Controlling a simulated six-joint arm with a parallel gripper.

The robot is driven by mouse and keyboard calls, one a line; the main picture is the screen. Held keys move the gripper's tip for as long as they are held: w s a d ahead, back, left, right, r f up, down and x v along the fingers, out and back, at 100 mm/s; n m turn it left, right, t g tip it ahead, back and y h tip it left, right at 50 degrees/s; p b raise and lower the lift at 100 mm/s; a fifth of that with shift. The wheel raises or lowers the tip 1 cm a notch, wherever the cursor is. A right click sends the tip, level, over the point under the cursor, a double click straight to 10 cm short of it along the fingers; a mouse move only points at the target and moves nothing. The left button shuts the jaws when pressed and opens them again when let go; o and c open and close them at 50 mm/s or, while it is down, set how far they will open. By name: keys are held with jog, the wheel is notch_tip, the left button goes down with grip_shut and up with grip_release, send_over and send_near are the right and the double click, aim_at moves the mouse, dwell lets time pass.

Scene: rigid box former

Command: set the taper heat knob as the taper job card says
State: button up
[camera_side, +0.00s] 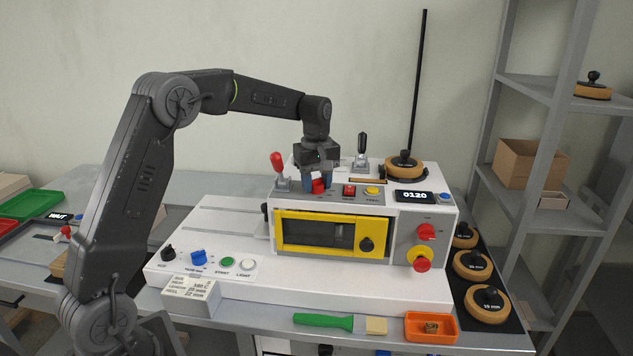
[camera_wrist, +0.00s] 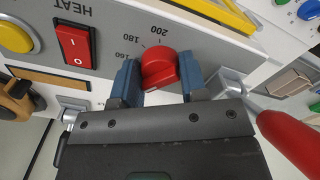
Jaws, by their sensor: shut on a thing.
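The red heat knob (camera_wrist: 160,68) sits on the grey panel, with the numbers 160, 180 and 200 visible around it in the wrist view. My gripper (camera_wrist: 160,85) has its two blue fingers on either side of the knob, shut on it. I cannot tell which number the knob points to. In the side view my gripper (camera_side: 318,183) reaches down onto the knob (camera_side: 318,186) on top of the white machine. A white card block (camera_side: 191,297) with printed lines stands at the machine's front left; its text is too small to read surely.
Beside the knob are a red HEAT rocker switch (camera_wrist: 75,45) and a yellow button (camera_wrist: 15,38). A red-handled lever (camera_wrist: 290,140) is close on the other side. A display (camera_side: 414,196) reads 0120. A green-handled brush (camera_side: 325,320) and an orange tray (camera_side: 431,338) lie in front.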

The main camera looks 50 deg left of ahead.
jog(key=m, duration=0.5)
jog(key=shift+m, duration=0.3)
jog(key=m, duration=0.5)
jog(key=shift+m, duration=0.4)
jog(key=o, duration=0.9)
jog(key=shift+r, duration=0.15)
notch_tip(320, 180, up, 14)
jog(key=shift+f, duration=0.2)
